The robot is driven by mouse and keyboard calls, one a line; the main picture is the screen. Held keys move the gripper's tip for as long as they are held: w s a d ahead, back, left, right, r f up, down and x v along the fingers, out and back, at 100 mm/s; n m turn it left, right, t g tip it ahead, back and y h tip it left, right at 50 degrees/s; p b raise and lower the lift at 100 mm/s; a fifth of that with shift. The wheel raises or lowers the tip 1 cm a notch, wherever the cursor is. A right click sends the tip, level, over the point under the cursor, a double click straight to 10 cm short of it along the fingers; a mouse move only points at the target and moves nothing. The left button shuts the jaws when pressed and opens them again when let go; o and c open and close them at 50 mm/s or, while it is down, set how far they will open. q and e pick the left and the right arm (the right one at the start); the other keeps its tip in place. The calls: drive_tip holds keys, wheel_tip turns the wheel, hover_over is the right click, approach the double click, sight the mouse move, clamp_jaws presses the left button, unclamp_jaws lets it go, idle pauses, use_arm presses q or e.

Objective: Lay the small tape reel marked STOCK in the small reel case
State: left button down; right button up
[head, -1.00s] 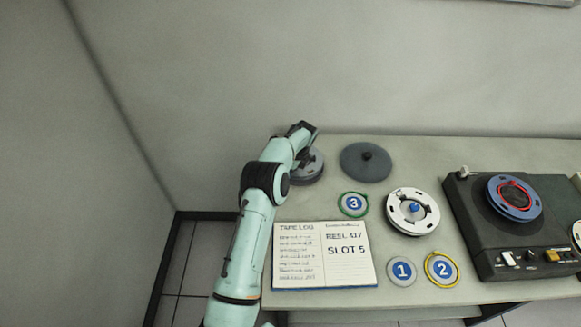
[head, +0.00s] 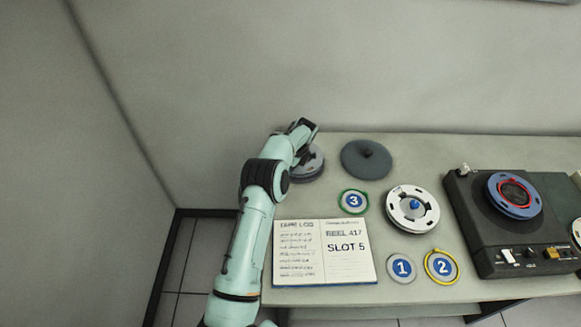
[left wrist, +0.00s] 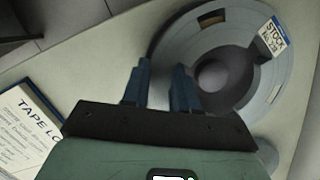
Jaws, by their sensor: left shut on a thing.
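The small STOCK tape reel (left wrist: 235,20) is grey, with a white and blue label (left wrist: 272,36) at its upper right in the left wrist view. In the head view a grey round thing (head: 312,168) at the table's back left is partly hidden by my left gripper (head: 305,152). My left gripper (left wrist: 162,75) is shut on the reel near its rim, one finger on each side. A dark grey round piece with a knob (head: 366,160) lies to the right of it. I cannot tell for sure which piece is the small reel case. My right gripper is out of view.
An open tape log (head: 322,252) lies in front. Number discs 3 (head: 353,202), 1 (head: 401,268) and 2 (head: 442,267), a white reel (head: 413,210) and a tape player (head: 507,225) stand to the right. A wall rises behind the table.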

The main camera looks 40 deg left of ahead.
use_arm(q)
drive_tip(key=shift+f, duration=0.8)
idle(0.6)
drive_tip(key=c, duration=0.8)
unclamp_jaws()
drive_tip(key=shift+f, duration=0.1)
drive_tip(key=c, duration=0.3)
drive_tip(key=shift+r, duration=4.5)
drive_tip(key=shift+c, duration=0.2)
drive_tip(key=shift+d+f, duration=0.1)
